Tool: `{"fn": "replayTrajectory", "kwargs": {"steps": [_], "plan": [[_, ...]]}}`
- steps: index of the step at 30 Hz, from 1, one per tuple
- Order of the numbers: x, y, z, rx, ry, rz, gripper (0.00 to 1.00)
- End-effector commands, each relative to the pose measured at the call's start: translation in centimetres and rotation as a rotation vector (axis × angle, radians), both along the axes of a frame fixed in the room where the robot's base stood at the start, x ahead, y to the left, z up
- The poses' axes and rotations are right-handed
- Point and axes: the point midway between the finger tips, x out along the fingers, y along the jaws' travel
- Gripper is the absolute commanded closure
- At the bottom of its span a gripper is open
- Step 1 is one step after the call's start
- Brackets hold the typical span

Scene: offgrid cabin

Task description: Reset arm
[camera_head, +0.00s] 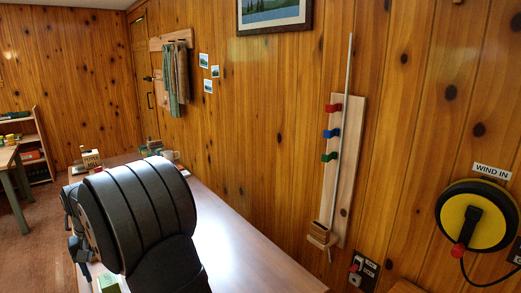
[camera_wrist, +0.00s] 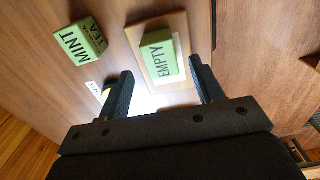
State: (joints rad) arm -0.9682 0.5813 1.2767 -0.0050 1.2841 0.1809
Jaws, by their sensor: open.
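My gripper (camera_wrist: 161,68) is open in the wrist view, with its two dark fingers spread apart. A green box marked EMPTY (camera_wrist: 158,58) sits on a light wooden board (camera_wrist: 136,38) just beyond the fingertips, and neither finger appears to touch it. A green box marked MINT TEA (camera_wrist: 80,42) stands to the left on the table. In the head view my dark arm fills the lower left and hides the gripper. Part of a green box (camera_head: 109,283) shows at the bottom edge beside the arm.
The brown table (camera_head: 240,240) is clear to the right of my arm. A PEPPER MILL box (camera_head: 91,160) and a mug (camera_head: 169,155) stand at its far end. The wood wall holds a pegged board (camera_head: 345,165) and a yellow reel (camera_head: 474,222) marked WIND IN.

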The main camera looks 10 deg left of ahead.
Motion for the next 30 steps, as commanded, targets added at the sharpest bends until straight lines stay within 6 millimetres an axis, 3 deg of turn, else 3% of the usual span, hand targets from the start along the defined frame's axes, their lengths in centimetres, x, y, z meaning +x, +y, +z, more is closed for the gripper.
{"fn": "replayTrajectory", "kwargs": {"steps": [9, 15, 30], "plan": [[0.0, -0.1, -6.5, -0.003, 0.001, 0.0, 0.39], [0.1, 0.0, -1.6, 0.004, -0.002, 0.0, 0.39], [3.5, -8.1, 3.6, 0.001, -0.001, -0.004, 0.39]]}}
